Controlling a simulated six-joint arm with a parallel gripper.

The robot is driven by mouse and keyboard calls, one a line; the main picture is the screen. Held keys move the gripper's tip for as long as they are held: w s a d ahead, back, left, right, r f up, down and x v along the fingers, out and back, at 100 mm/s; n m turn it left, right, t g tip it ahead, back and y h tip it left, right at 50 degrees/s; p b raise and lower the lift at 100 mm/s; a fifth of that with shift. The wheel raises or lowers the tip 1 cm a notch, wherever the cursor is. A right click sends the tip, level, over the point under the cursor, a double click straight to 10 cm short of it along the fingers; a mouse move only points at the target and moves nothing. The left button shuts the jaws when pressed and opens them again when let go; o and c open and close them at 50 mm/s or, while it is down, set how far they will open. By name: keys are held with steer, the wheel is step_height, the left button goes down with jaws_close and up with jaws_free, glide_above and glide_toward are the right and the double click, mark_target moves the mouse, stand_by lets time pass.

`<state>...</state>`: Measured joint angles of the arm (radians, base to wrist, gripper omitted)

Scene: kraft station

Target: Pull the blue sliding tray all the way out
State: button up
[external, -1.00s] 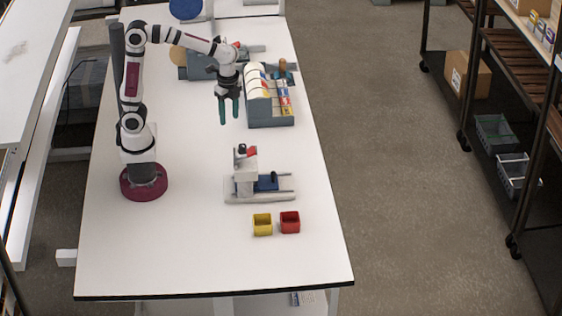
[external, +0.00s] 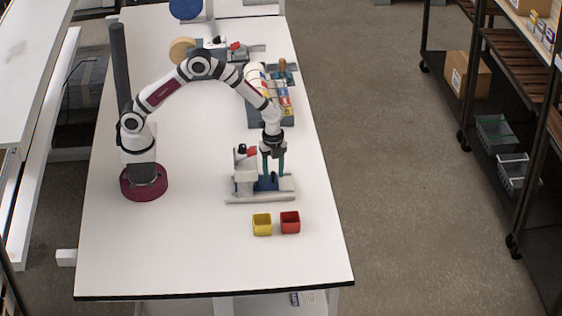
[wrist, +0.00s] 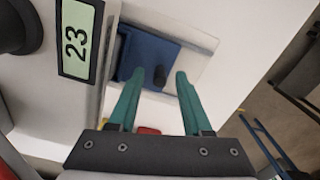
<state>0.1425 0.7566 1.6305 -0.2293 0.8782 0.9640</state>
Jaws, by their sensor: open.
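The blue sliding tray (wrist: 145,56) sits in the grey-white fixture (external: 244,184) and carries a dark upright knob (wrist: 160,76). In the external view the tray (external: 266,185) is partly hidden behind my fingers. My gripper (external: 272,172) points down over the tray's right part, its green fingers apart. In the wrist view my gripper (wrist: 154,78) is open and empty, with the knob showing between the two fingertips. I cannot tell whether the fingers are level with the knob or above it.
A yellow bin (external: 262,225) and a red bin (external: 290,222) stand in front of the fixture. A grey dispenser rack (external: 256,117) stands behind. A label reading 23 (wrist: 76,40) is on the fixture. The table to the right of the fixture is clear.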

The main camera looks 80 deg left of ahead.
steer(key=shift+f, duration=0.45)
jaws_close()
stand_by(1.1)
